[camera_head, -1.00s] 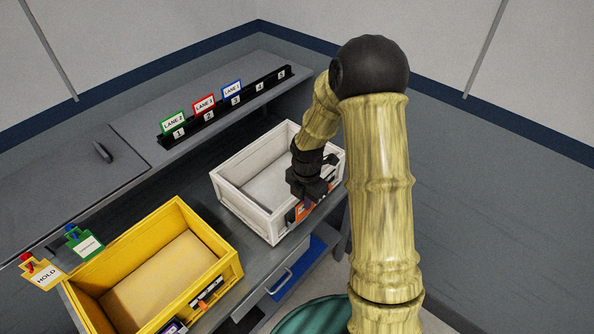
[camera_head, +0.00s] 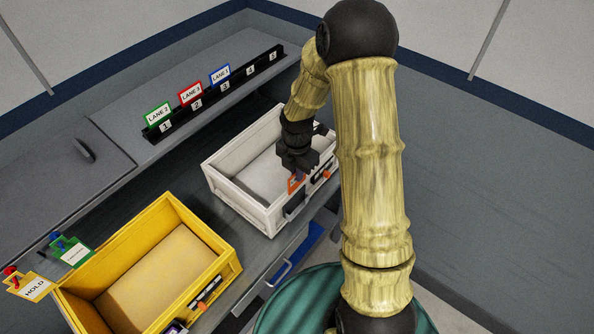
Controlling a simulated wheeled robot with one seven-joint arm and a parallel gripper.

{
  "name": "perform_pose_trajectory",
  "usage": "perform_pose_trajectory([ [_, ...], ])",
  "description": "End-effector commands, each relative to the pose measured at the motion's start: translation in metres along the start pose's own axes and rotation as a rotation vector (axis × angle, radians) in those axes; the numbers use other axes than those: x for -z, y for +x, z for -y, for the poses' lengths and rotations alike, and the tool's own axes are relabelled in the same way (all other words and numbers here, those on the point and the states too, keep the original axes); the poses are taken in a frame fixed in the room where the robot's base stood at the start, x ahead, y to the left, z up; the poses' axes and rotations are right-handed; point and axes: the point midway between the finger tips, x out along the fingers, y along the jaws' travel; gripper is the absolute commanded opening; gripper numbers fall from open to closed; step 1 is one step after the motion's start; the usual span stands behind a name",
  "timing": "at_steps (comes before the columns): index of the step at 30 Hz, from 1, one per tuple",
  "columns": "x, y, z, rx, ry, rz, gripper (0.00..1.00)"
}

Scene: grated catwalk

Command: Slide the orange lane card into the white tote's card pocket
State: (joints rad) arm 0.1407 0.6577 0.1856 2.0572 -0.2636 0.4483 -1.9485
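The white tote (camera_head: 229,193) stands on the grey bench, open at the top. Its front wall carries a dark card pocket (camera_head: 294,205). My gripper (camera_head: 297,172) points down over the tote's front rim. It appears shut on the orange lane card (camera_head: 295,185), whose lower part shows beneath the fingers. The card is upright, at about rim height, above and slightly apart from the pocket. The fingers hide the card's upper part, and its exact gap from the front wall cannot be told.
A yellow tote (camera_head: 213,244) stands at the front left, with a yellow HOLD tag (camera_head: 34,288) and a green tag (camera_head: 75,254) beside it. A black rack (camera_head: 254,72) on the shelf holds green, red and blue lane cards. A blue bin (camera_head: 300,255) sits below the bench.

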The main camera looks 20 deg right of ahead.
Motion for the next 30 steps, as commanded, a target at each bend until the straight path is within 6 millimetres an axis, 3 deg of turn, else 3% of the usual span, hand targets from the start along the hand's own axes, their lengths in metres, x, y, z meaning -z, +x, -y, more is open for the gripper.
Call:
perform_pose_trajectory([
  [15,0.000,0.043,0.000,0.000,0.000,0.000,0.00],
  [30,0.000,0.047,0.000,0.000,0.000,0.000,0.00],
])
